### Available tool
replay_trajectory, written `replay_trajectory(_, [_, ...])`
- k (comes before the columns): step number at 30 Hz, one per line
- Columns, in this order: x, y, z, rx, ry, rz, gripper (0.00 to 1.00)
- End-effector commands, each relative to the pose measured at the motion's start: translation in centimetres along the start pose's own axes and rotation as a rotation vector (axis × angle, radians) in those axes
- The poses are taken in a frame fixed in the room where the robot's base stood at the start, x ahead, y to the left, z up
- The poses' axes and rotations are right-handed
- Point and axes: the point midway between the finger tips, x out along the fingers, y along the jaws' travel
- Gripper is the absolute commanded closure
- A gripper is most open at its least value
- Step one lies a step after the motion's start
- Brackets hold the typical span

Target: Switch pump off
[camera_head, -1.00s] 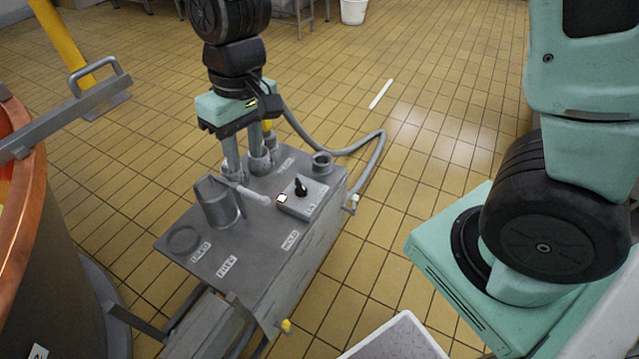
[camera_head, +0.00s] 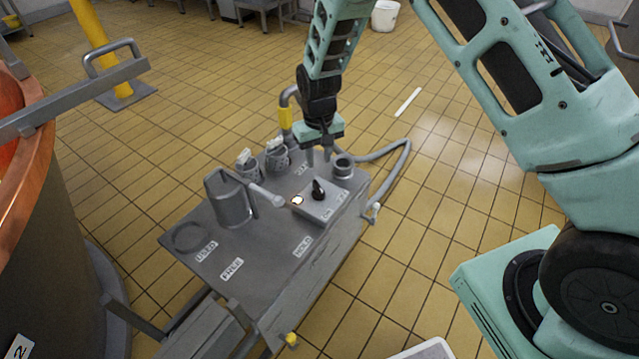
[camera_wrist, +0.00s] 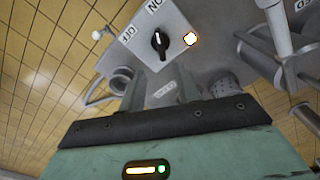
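The pump unit (camera_head: 262,255) is a grey box with a switch box (camera_head: 328,207) on top. A black knob (camera_head: 318,190) stands on the switch box, with a glowing lamp (camera_head: 298,201) beside it. In the wrist view the knob (camera_wrist: 161,44) has a white mark and lies nearer to pointing at the ON label (camera_wrist: 155,5) than at the OFF label (camera_wrist: 128,36). The lamp (camera_wrist: 190,39) is lit there too. My gripper (camera_head: 318,157) points down, open and empty, just behind the knob and apart from it.
A grey cup-like part (camera_head: 229,200) with a side handle rises left of the switch box. A copper vat (camera_head: 30,210) stands at left.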

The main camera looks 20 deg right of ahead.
Motion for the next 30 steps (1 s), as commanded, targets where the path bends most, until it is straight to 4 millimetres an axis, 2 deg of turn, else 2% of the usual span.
replay_trajectory(1, [1.3,0.0,0.1,0.000,-0.004,0.000,0.67])
replay_trajectory(6, [4.9,0.1,0.1,0.000,-0.003,0.001,0.67])
replay_trajectory(15, [9.2,0.0,0.0,-0.001,-0.001,0.000,0.67])
replay_trajectory(21, [10.1,0.0,0.0,-0.001,0.000,-0.001,0.67])
replay_trajectory(28, [10.1,0.0,0.0,-0.001,0.001,-0.001,0.67])
replay_trajectory(29, [10.1,0.0,0.0,-0.001,0.001,-0.001,0.73])
replay_trajectory(30, [10.1,0.0,0.0,-0.001,0.001,-0.001,0.84])
